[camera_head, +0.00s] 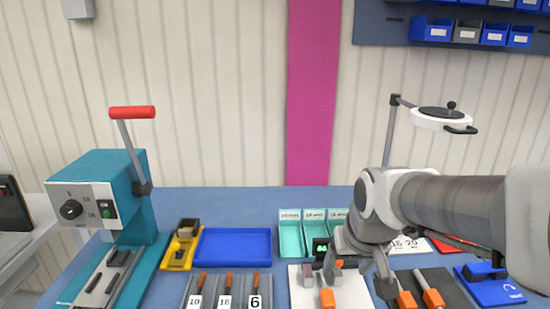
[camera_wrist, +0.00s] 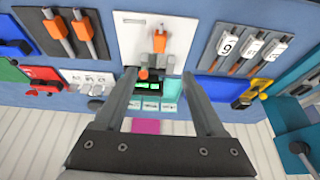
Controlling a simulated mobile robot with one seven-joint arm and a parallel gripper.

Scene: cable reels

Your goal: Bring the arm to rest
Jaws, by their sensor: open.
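My gripper (camera_head: 357,272) hangs at the end of my arm, which reaches in from the right in the head view. It is over the bench near the white plate (camera_head: 345,294). In the wrist view my gripper (camera_wrist: 158,75) is open, with its two fingers wide apart and nothing between them. Beyond the fingers lie the white plate (camera_wrist: 180,50) with an orange-handled part (camera_wrist: 159,40) and a small device with a green display (camera_wrist: 148,87). I cannot tell the exact height of the fingertips over the bench.
A teal machine (camera_head: 121,183) with a raised red lever stands at the left. A blue tray (camera_head: 232,248), teal bins (camera_head: 291,236), a numbered tool rack (camera_head: 227,290) and a dark orange-handled tool holder (camera_head: 447,286) crowd the bench. A white round lamp (camera_head: 430,121) stands behind my arm.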

